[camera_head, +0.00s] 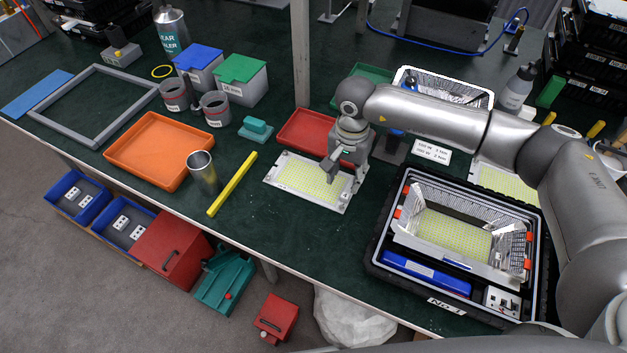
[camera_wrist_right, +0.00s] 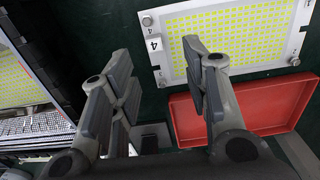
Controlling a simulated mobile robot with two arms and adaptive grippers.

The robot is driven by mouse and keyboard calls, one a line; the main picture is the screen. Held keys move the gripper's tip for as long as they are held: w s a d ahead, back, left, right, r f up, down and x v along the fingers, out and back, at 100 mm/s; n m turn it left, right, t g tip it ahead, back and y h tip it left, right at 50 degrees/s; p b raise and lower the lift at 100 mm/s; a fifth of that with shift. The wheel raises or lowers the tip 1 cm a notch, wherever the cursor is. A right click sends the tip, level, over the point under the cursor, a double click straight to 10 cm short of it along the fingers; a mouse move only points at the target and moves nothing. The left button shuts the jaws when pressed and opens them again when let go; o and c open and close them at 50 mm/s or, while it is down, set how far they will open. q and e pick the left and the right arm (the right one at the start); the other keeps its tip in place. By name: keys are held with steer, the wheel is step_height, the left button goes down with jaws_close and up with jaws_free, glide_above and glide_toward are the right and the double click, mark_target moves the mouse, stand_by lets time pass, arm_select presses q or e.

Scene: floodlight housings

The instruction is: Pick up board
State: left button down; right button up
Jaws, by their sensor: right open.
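A flat white board (camera_head: 300,183) with rows of yellow LEDs lies on the green table, left of the black case. It also shows in the right wrist view (camera_wrist_right: 235,42), with a tag "4" at its edge. My right gripper (camera_head: 335,172) is over the board's right part and hides some of it. In the right wrist view my right gripper (camera_wrist_right: 158,60) is open and empty, one finger overlapping the board's edge. Another LED board (camera_head: 507,184) lies to the right, partly behind my arm. A housing (camera_head: 455,240) with an LED panel sits in the case. My left gripper is not in view.
The black case (camera_head: 380,220) stands right of the board. A red tray (camera_head: 300,128) lies behind it. A yellow bar (camera_head: 232,184), a metal cup (camera_head: 203,172) and an orange tray (camera_head: 160,145) lie to the left. The table front of the board is clear.

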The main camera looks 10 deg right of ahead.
mark_target(345, 194)
steer(key=shift+f, duration=0.9)
steer(key=f, duration=0.1)
steer(key=f+p, duration=0.1)
steer(key=f, duration=0.1)
steer(key=f+p, duration=0.1)
steer(key=f, duration=0.1)
steer(key=shift+s+d, duration=0.25)
steer(key=shift+d, duration=0.05)
steer(key=shift+f, duration=0.25)
steer(key=shift+w+r, duration=0.1)
jaws_close()
